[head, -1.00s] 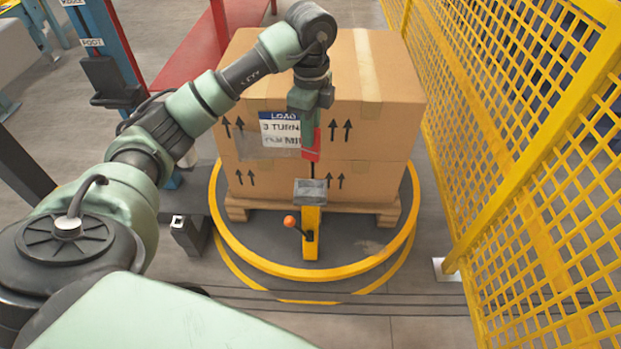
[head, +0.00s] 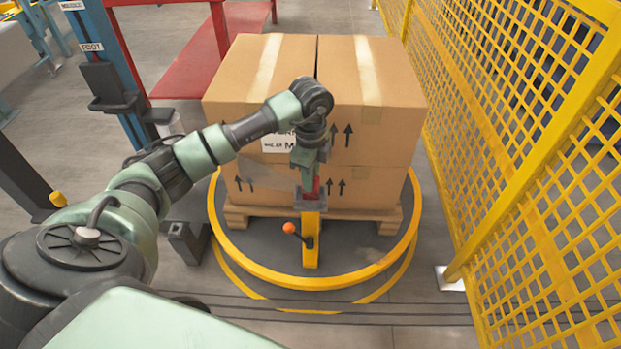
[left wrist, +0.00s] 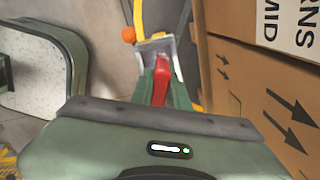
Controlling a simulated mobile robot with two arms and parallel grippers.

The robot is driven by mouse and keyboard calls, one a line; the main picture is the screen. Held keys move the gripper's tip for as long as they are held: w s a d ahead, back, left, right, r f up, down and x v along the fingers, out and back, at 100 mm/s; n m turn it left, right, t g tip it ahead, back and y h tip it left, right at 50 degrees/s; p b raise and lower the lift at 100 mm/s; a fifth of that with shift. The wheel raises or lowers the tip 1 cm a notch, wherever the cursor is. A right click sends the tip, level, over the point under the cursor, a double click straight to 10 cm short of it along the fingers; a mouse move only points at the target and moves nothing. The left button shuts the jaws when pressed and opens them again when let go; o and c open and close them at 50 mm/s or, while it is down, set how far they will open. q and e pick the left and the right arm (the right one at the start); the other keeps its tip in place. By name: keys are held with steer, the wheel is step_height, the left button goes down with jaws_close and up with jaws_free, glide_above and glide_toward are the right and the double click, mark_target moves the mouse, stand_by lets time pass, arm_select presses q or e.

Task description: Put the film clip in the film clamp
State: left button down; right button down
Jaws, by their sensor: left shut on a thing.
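The film clip is a small red piece (head: 315,189), seen also in the left wrist view (left wrist: 162,78). My left gripper (head: 308,178) is shut on it and points down. The film clamp is a yellow post (head: 311,245) with a grey angled top (head: 311,205) and a lever with an orange knob (head: 289,228). The clip is at the clamp's grey top, which shows just beyond it in the left wrist view (left wrist: 153,47). I cannot tell whether the clip's lower end is between the jaws or just above them. My right gripper is not in view.
Stacked cardboard boxes (head: 386,130) stand on a wooden pallet (head: 237,215) just behind the clamp. A yellow ring (head: 310,282) surrounds the turntable. A yellow mesh fence (head: 530,180) closes the right side. A blue column (head: 98,45) stands at the left.

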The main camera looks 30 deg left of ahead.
arm_select(q)
steer(key=c, duration=1.4)
jaws_free()
steer(key=shift+f, duration=0.1)
steer(key=shift+o, duration=0.2)
